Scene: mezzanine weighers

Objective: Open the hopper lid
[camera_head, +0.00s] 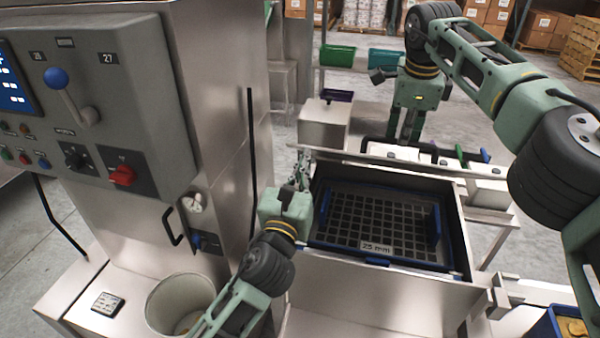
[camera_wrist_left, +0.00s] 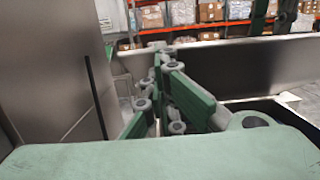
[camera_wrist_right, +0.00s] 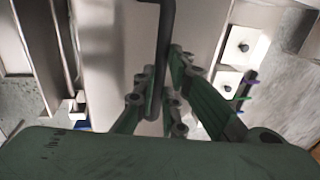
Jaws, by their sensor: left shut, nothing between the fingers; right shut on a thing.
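The hopper (camera_head: 365,290) is a steel box with its mouth uncovered, showing a dark grid marked 25 mm inside. The lid (camera_head: 385,163) stands raised along the hopper's far side, seen almost edge-on; its steel panel also shows in the left wrist view (camera_wrist_left: 255,65). A black bar handle (camera_head: 418,147) is on the lid's far side. My right gripper (camera_head: 405,134) is shut on this handle, which runs between its fingers in the right wrist view (camera_wrist_right: 167,50). My left gripper (camera_head: 299,172) is shut and empty by the hopper's far left corner.
A steel cabinet with a control panel (camera_head: 95,100) stands left of the hopper. A bucket (camera_head: 180,300) sits in front of it. A steel box (camera_head: 324,124) and green and teal bins (camera_head: 337,55) are beyond the hopper. A blue crate (camera_head: 568,322) is at the lower right.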

